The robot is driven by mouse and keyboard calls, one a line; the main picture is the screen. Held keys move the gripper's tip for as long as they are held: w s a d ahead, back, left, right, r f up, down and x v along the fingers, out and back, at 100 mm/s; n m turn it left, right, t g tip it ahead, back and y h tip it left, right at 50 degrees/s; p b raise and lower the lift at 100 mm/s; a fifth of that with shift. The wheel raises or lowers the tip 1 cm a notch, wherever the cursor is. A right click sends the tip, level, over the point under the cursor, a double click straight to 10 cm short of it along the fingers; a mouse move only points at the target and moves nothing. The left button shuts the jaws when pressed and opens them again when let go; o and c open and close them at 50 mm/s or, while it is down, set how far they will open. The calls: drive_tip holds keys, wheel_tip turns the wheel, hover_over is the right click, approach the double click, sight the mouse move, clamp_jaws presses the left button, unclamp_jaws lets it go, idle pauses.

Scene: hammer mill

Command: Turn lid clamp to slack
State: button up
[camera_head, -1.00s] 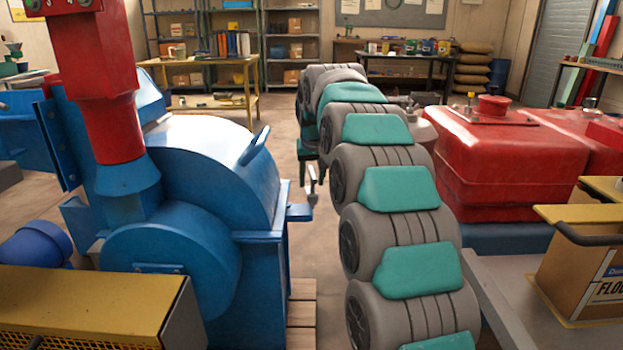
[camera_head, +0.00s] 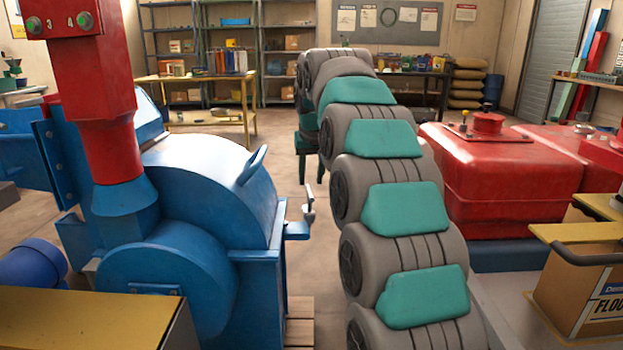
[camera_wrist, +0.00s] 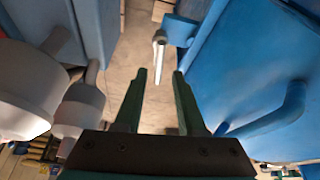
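The lid clamp (camera_head: 308,207) is a small pale metal lever on a blue bracket at the right side of the blue mill housing (camera_head: 215,185). It stands roughly upright in the head view. In the wrist view the clamp lever (camera_wrist: 160,50) shows as a metal rod beside its blue bracket (camera_wrist: 180,30). My gripper (camera_wrist: 159,73) is open, with two dark green fingers and nothing between them. The lever lies just beyond the fingertips, in line with the gap and apart from them. In the head view my arm hides most of the gripper.
A curved blue lid handle (camera_head: 253,165) also shows close to the right finger in the wrist view (camera_wrist: 285,110). A red tank (camera_head: 495,180) stands right of my arm. A yellow table (camera_head: 200,80) and shelves stand behind. Bare floor lies between mill and arm.

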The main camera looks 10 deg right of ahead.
drive_tip(key=shift+m+y, duration=0.5)
drive_tip(key=shift+y, duration=0.3)
drive_tip(key=s+d+r+p, duration=0.1)
drive_tip(key=d, duration=0.1)
drive_tip(key=s+d+r+p, duration=0.1)
drive_tip(key=d+p, duration=0.1)
drive_tip(key=s+d+r+p, duration=0.1)
drive_tip(key=d+r, duration=0.1)
drive_tip(key=shift+s+d, duration=0.25)
drive_tip(key=shift+d, duration=0.15)
drive_tip(key=c, duration=0.5)
drive_tip(key=s+d+p, duration=0.1)
drive_tip(key=s+d+r+y+p, duration=0.1)
drive_tip(key=s+d+t+y+p, duration=0.1)
drive_tip(key=p, duration=0.1)
drive_tip(key=shift+s+r, duration=0.3)
drive_tip(key=shift+s, duration=0.1)
clamp_jaws()
drive_tip(key=w+a+f+p, duration=0.2)
drive_tip(key=w+a+f, duration=0.2)
drive_tip(key=a+f, duration=0.3)
drive_tip(key=shift+w+f+y, duration=0.25)
drive_tip(key=shift+f+y, duration=0.05)
drive_tip(key=shift+f, duration=0.9)
